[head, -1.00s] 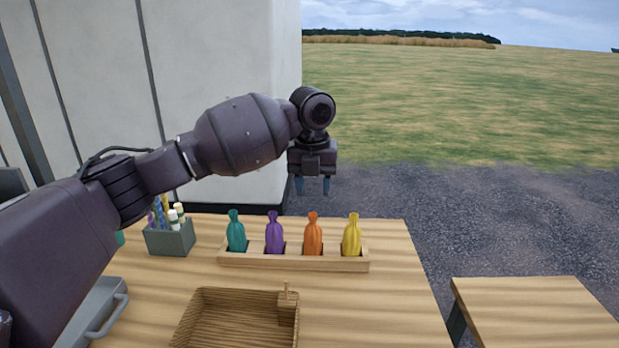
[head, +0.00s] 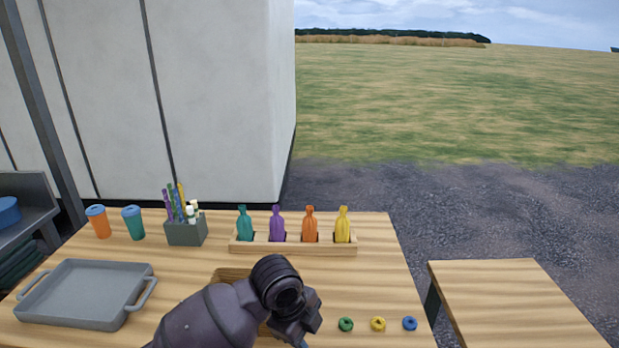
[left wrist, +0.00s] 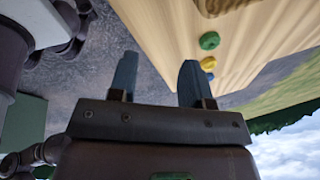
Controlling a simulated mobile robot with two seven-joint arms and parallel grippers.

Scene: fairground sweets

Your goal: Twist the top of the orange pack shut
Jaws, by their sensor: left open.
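The orange pack (head: 310,224) stands upright in the wooden rack (head: 290,249), between the purple pack (head: 277,223) and the yellow pack (head: 343,224). A teal pack (head: 245,223) stands at the rack's left end. The orange pack narrows to a neck under a small flared top; whether it is twisted is too small to tell. My left gripper (left wrist: 158,78) is open and empty in the left wrist view, near the table's front edge and well apart from the pack. My right gripper is not in view.
Green (head: 345,324), yellow (head: 378,324) and blue (head: 410,323) rings lie at the front right. My left arm partly covers a wooden box (head: 228,273). A grey tray (head: 84,318), orange and teal cups and a holder (head: 187,234) stand left. Table between rack and rings is clear.

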